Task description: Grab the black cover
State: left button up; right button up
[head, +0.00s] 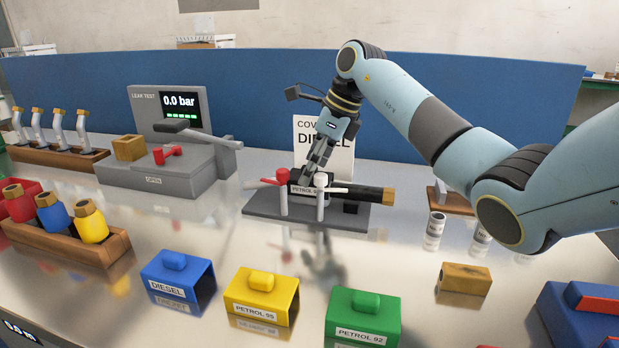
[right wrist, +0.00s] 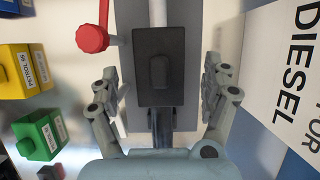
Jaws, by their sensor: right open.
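The black cover (right wrist: 150,95) lies between the spread fingers of my right gripper (right wrist: 161,78) in the right wrist view, with a raised knob on its top. Gaps show between it and both fingers. My left gripper is not in view.
Red-topped (head: 283,195) and white-topped (head: 320,200) clamp posts stand in front of the cover. A DIESEL sign (head: 338,140) stands close behind. Blue (head: 180,278), yellow (head: 262,295) and green (head: 362,315) covers lie in front. A leak tester (head: 165,150) stands left.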

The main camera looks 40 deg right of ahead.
jog(key=shift+x, duration=1)
jog(key=shift+c, duration=0.3)
jog(key=c, duration=1.2)
jog(key=shift+r, duration=0.15)
